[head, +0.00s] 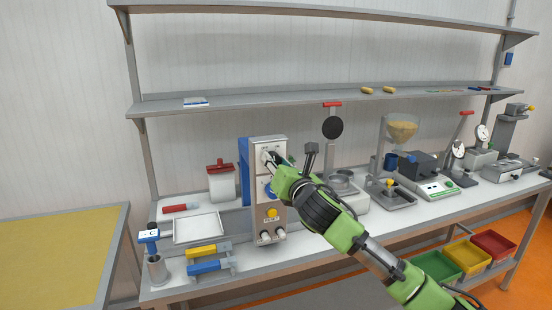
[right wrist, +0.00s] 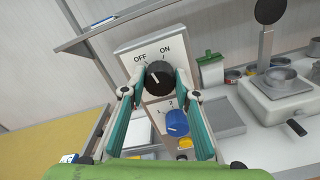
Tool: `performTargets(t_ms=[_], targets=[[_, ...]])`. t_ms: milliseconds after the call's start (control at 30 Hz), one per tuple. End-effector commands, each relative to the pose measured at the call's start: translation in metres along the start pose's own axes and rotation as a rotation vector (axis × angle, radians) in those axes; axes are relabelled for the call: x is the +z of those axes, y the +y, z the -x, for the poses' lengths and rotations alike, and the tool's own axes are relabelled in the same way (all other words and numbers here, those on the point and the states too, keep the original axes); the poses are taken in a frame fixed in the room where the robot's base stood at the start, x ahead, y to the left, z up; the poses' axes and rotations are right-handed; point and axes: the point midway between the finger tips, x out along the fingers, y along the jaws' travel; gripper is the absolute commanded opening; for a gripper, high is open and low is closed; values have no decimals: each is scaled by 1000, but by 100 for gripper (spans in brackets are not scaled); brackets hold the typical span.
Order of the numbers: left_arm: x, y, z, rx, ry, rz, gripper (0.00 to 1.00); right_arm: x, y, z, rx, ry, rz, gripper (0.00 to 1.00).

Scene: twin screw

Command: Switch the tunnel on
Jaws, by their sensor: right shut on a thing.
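The control box (head: 270,190) stands upright on the bench, with a grey front and a blue side. In the right wrist view its front panel (right wrist: 150,48) carries the labels OFF on the left and ON on the right. A black rotary knob (right wrist: 159,75) sits below them. My right gripper (right wrist: 160,80) is shut on this knob, one finger on each side. In the head view my right gripper (head: 272,161) covers most of the knob. The knob's pointer is too small to read with certainty. My left gripper is not in view.
Below the black knob are a blue knob (right wrist: 177,122) marked 1 and 2 and a yellow button (head: 272,213). A white tray (head: 197,228) and colored-handled tools lie left of the box. A scale (head: 434,187) and other equipment fill the bench to the right. Shelves hang above.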

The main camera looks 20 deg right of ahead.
Motion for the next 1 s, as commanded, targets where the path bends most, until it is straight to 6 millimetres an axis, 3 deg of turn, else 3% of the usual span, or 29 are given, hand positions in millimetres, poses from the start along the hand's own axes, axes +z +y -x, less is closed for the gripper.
performTargets(t_ms=[600,1000], targets=[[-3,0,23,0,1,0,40,0,-2,0,0,0,-542,7],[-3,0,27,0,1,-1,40,-1,-3,0,-2,0,-705,7]])
